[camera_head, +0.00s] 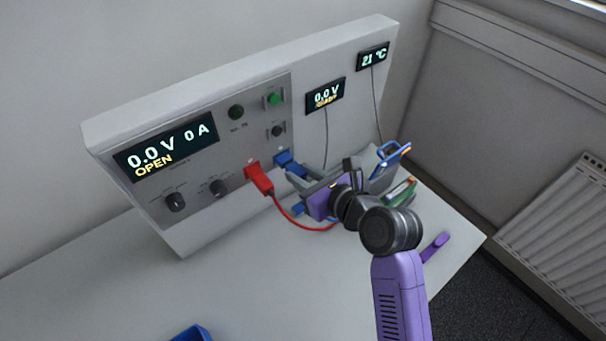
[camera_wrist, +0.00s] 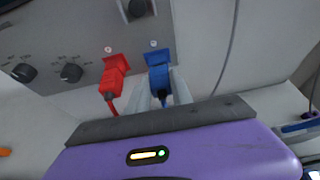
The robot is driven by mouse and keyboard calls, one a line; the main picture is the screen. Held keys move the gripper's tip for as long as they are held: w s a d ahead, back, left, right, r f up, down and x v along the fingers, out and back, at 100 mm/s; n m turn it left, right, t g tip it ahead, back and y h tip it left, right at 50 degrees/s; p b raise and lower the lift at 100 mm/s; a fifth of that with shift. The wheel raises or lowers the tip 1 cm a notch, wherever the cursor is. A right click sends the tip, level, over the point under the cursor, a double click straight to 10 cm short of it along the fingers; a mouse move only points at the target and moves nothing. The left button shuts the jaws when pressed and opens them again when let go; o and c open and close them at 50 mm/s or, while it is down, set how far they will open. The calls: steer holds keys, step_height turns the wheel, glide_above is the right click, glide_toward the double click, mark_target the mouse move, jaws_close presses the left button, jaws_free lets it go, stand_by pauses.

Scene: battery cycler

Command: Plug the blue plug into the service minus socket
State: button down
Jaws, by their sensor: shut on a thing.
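The blue plug (camera_head: 284,158) is at the lower right of the front panel, just right of the red plug (camera_head: 260,180). In the wrist view the blue plug (camera_wrist: 159,72) stands against the panel, roughly level with the red plug (camera_wrist: 114,78). My gripper (camera_head: 297,174) is shut on the blue plug, with one pale finger on each side of it in the wrist view (camera_wrist: 161,91). The blue plug's tip and the socket face behind it are hidden, so I cannot tell how deep it sits. No socket label is readable.
A red cable (camera_head: 287,217) hangs from the red plug and passes below my gripper. The cycler display (camera_head: 168,148) reads 0.0 V, 0 A, OPEN. A blue-handled item (camera_head: 391,160) and a green item (camera_head: 399,193) are right of my wrist. The bench's left front is mostly clear.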

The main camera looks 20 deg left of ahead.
steer(key=shift+w+a, duration=0.25)
steer(key=shift+a, duration=0.05)
stand_by(0.5)
steer(key=c, duration=1.1)
jaws_free()
steer(key=shift+o, duration=0.2)
